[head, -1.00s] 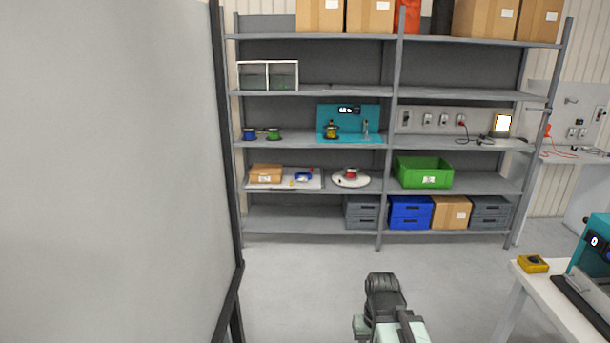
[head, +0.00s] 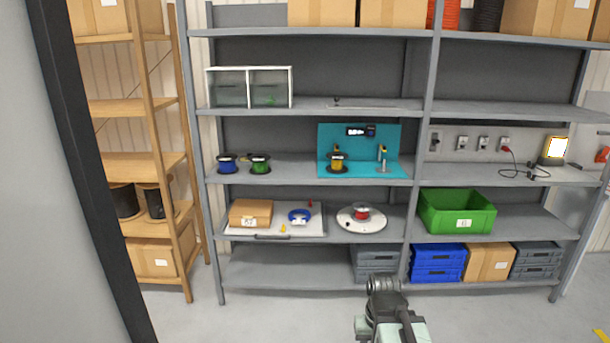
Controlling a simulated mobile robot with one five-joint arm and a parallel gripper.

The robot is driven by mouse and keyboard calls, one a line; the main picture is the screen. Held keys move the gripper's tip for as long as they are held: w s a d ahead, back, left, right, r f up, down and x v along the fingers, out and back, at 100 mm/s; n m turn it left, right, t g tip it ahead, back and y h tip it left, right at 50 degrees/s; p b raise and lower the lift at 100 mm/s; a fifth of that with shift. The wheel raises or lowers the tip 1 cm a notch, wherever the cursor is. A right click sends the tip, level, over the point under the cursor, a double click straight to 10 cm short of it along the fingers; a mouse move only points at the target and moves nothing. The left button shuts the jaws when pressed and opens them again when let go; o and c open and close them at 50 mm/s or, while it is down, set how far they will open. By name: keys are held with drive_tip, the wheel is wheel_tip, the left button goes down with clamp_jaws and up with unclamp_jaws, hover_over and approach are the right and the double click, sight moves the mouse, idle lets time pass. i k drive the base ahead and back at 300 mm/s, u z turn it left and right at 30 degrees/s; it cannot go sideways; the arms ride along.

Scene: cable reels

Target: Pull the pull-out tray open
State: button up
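The pull-out tray (head: 272,226) is a thin white tray on the second shelf from the bottom, in the left bay of the grey rack. A dark bar handle (head: 272,237) runs along its front, near the shelf's front edge. A small cardboard box (head: 250,212), a blue ring-shaped item (head: 299,216) and small yellow and red pieces lie on it. My gripper (head: 385,287), at the dark end of my arm, is low in front of the rack, right of the tray and apart from it. Its fingers cannot be made out.
A round white turntable (head: 375,223) with a red reel stands right of the tray. A green crate (head: 457,212) is further right. Grey boxes (head: 375,262) stand below. A dark-edged panel (head: 90,170) is close on the left. The floor before the rack looks clear.

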sight(314, 227)
drive_tip(key=i, duration=0.9)
drive_tip(key=u, duration=0.65)
drive_tip(key=i, duration=1)
drive_tip(key=z, duration=0.05)
